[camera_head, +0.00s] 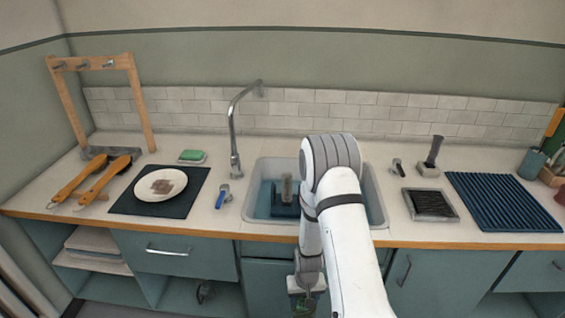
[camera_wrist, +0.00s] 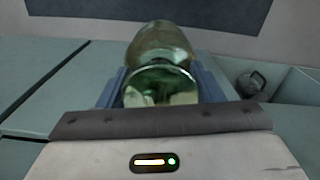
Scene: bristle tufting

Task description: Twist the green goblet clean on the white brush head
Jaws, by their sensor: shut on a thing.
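My gripper (camera_wrist: 160,78) is shut on the green goblet (camera_wrist: 162,42), a clear green glass held between two blue-grey fingers in the wrist view. In the head view my gripper (camera_head: 306,284) hangs low in front of the counter's front edge, with a little of the green goblet (camera_head: 300,304) showing at the bottom. An upright greyish brush (camera_head: 287,189) stands on a dark base inside the sink, to the left of my arm and away from the goblet. Another upright grey brush head (camera_head: 434,152) stands on a pale base right of the sink. Neither looks clearly white.
My arm covers part of the sink (camera_head: 252,203). A tall faucet (camera_head: 233,130) rises behind it. Left are a plate (camera_head: 160,184) on a dark mat and wooden brushes (camera_head: 90,182). Right are a black tray (camera_head: 431,204) and a blue ribbed mat (camera_head: 503,200).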

